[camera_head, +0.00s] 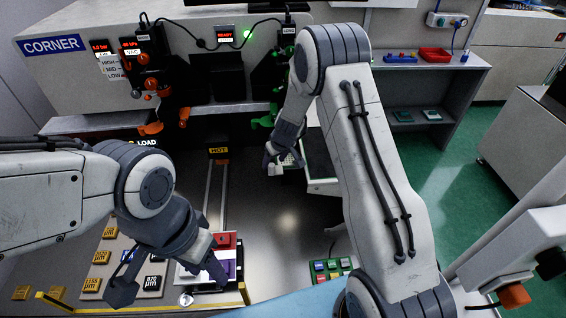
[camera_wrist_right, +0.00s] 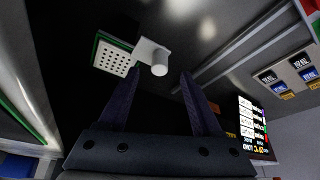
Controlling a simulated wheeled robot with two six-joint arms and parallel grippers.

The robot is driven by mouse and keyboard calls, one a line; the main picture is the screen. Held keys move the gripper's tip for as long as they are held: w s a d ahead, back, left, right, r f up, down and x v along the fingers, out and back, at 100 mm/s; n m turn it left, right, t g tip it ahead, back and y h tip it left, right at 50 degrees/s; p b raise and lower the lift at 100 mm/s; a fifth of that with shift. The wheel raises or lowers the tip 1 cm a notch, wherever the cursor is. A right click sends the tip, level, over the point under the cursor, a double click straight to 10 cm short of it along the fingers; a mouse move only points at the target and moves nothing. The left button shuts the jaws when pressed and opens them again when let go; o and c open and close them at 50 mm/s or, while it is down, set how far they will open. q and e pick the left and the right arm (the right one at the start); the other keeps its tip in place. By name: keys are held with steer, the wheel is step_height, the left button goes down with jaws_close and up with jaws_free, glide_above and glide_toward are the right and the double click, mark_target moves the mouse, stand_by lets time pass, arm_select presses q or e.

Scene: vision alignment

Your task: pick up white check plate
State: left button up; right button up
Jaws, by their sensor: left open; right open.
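The white check plate (camera_wrist_right: 114,59) has a grid of dark dots and a green edge. A white bracket with a round knob (camera_wrist_right: 157,62) sticks out from its side. In the head view the plate (camera_head: 291,160) is partly hidden by my right gripper (camera_head: 282,158). In the right wrist view my right gripper (camera_wrist_right: 160,76) is open, with the knob just beyond and between its fingertips; I cannot tell whether they touch. My left gripper (camera_head: 168,281) is open at the lower left, beside a tray with red and purple blocks (camera_head: 222,240).
A dark-topped white stand (camera_head: 322,187) is right of the plate. A machine labelled CORNER (camera_head: 52,45) stands behind. Rails (camera_head: 216,195) run along the bench. Labelled tiles (camera_head: 102,257) lie at the left and a green coloured-button panel (camera_head: 331,268) at the front.

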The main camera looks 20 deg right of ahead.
mark_target(272, 166)
steer(key=x, duration=0.4)
steer(key=shift+w+p, duration=0.1)
steer(key=shift+p, duration=0.2)
jaws_close()
